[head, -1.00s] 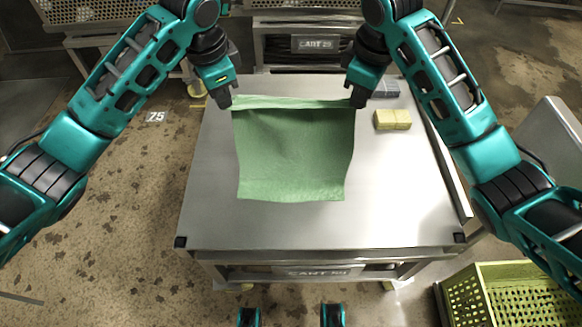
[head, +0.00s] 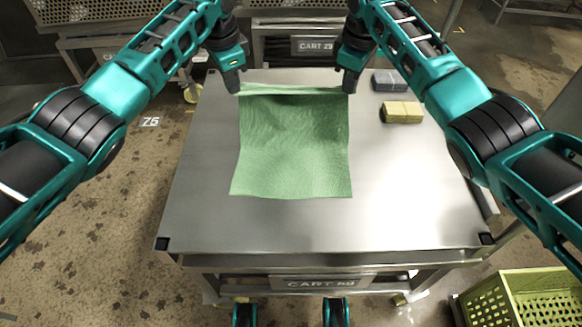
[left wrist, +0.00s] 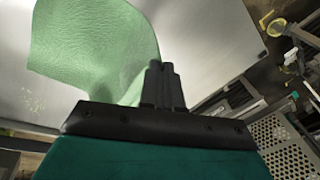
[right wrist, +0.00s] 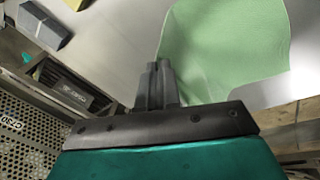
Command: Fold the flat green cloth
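The green cloth (head: 292,150) spreads over the steel cart top, with its far edge raised between my grippers and its near part lying on the steel. My left gripper (head: 236,90) is shut on the cloth's far left corner. The left wrist view shows the closed fingers (left wrist: 162,85) with the cloth (left wrist: 95,45) beside them. My right gripper (head: 348,90) is shut on the far right corner. The right wrist view shows its closed fingers (right wrist: 157,85) against the cloth (right wrist: 225,45). The fingers hide the pinched corners.
The steel cart top (head: 210,215) is bare around the cloth. A yellow sponge (head: 402,112) and a grey block (head: 389,80) sit on it to the right. A yellow-green crate (head: 535,300) stands on the floor at lower right. Another cart (head: 310,46) stands behind.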

